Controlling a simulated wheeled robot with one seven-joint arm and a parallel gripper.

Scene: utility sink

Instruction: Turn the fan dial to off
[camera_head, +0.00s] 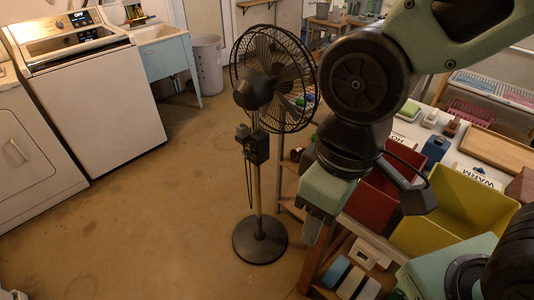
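A black pedestal fan (272,75) stands on the floor near the middle of the head view, upright on a round base (260,239). A dark control box (256,147) is fixed to its pole below the head, with a small knob-like part (243,134) on its left side. The dial's setting is too small to read. My arm reaches down from the upper right, to the right of the fan. My gripper (314,226) is at its lower end, right of the pole and apart from the control box. Its fingers are too dark and hidden to judge.
A bench (345,215) with a red bin (372,200) and a yellow bin (455,210) stands right of the fan. A washer (100,105), sink (165,50) and grey bin (207,65) are at the left and back. The floor left of the fan is clear.

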